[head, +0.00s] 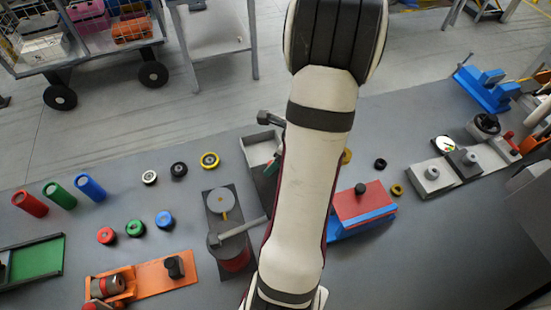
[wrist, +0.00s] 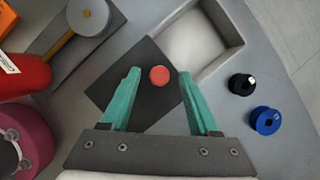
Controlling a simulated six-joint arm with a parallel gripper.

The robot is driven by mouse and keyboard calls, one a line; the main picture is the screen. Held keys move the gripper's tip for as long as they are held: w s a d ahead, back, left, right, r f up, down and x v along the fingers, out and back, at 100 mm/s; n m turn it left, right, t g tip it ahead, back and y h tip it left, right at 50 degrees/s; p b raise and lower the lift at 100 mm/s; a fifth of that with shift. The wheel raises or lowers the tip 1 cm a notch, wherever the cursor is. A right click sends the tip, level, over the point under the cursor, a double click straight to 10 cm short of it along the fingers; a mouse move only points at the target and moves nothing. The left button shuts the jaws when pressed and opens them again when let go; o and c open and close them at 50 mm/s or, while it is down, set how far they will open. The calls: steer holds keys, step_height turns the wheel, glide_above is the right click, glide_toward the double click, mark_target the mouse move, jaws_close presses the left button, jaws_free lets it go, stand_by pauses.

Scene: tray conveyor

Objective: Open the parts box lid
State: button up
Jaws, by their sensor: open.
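A dark square lid (wrist: 128,88) with a round red knob (wrist: 159,75) lies below my gripper in the wrist view. It sits askew at the corner of a shallow grey box (wrist: 238,38), whose pale inside shows uncovered. The box also shows in the head view (head: 249,149), partly hidden by my arm. My gripper (wrist: 157,78) is open, with one green finger on each side of the knob and nothing held. I cannot tell whether the fingers touch the lid.
A blue box with a red top and black knob (head: 361,189) stands right of my arm.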

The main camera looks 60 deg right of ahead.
steer(key=v, duration=1.5)
steer(key=shift+s+r, duration=0.25)
steer(key=shift+r, duration=0.1)
steer(key=shift+w, duration=0.1)
steer(key=w+a+r+n+g+y, duration=0.1)
steer(key=w+a+n+y, duration=0.1)
steer(key=w+a+n, duration=0.65)
steer(key=w+a+r+n+g+y, duration=0.1)
steer(key=w+a+n+g, duration=0.15)
steer(key=a+n, duration=1)
steer(key=s+a+f+n+g+h, duration=0.1)
steer(key=s+a+n, duration=0.7)
steer(key=a, duration=0.3)
steer(key=shift+a+f+n, duration=0.4)
steer(key=shift+n, duration=0.4)
